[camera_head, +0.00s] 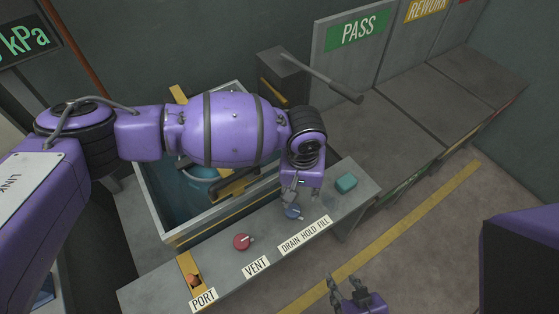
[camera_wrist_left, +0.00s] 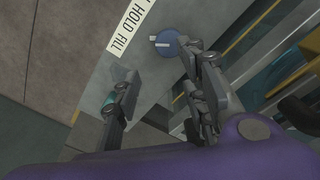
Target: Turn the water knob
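The blue water knob (camera_head: 293,212) sits on the grey panel behind the DRAIN HOLD FILL label (camera_head: 305,235). In the left wrist view the knob (camera_wrist_left: 166,43) shows a white pointer mark. My left gripper (camera_head: 290,196) is above the knob, partly covering it in the head view. In the left wrist view its fingers (camera_wrist_left: 158,65) are spread with nothing between them; the knob lies just beyond the fingertips, closer to the right finger. Contact with that finger cannot be told. My right gripper (camera_head: 347,287) is low in the head view, open and empty, away from the panel.
A red knob (camera_head: 242,242) by the VENT label and a yellow port plate (camera_head: 186,265) are left along the panel. A water tank (camera_head: 160,205) lies behind, under my left arm. A grey lever (camera_head: 335,87) stands behind.

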